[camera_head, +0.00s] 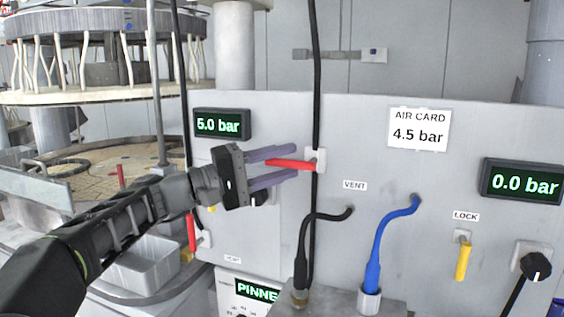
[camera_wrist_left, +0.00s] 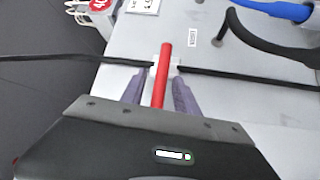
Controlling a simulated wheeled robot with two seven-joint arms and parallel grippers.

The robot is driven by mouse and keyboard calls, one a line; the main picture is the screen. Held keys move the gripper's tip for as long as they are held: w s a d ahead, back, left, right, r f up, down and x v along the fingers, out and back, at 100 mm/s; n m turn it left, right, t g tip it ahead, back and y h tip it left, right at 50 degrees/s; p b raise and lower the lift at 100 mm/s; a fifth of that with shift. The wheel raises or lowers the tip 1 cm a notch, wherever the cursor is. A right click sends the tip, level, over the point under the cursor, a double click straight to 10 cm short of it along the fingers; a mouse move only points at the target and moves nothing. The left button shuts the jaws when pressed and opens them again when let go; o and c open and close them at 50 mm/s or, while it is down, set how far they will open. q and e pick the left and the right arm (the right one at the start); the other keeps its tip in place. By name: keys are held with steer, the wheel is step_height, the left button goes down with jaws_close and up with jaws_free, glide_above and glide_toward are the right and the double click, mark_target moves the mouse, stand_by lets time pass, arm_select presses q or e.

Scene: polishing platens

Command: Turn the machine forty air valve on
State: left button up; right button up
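A red valve lever (camera_head: 290,164) points left from a white valve body (camera_head: 317,160) on the grey panel, crosswise to the vertical black hose. My left gripper (camera_head: 294,160) has one finger above the lever and one below. In the left wrist view the red lever (camera_wrist_left: 164,70) lies between the two spread fingers (camera_wrist_left: 160,88), with gaps beside it. The gripper is open. No label naming machine forty is readable. My right gripper is not in view.
Displays read 5.0 bar (camera_head: 222,125) and 0.0 bar (camera_head: 522,181); an AIR CARD (camera_head: 419,130) reads 4.5 bar. A second red handle (camera_head: 191,232) hangs lower left. A yellow LOCK handle (camera_head: 463,260) and black (camera_head: 303,245) and blue (camera_head: 378,250) hoses are lower right.

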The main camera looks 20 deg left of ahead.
arm_select(q)
jaws_close()
stand_by(1.3)
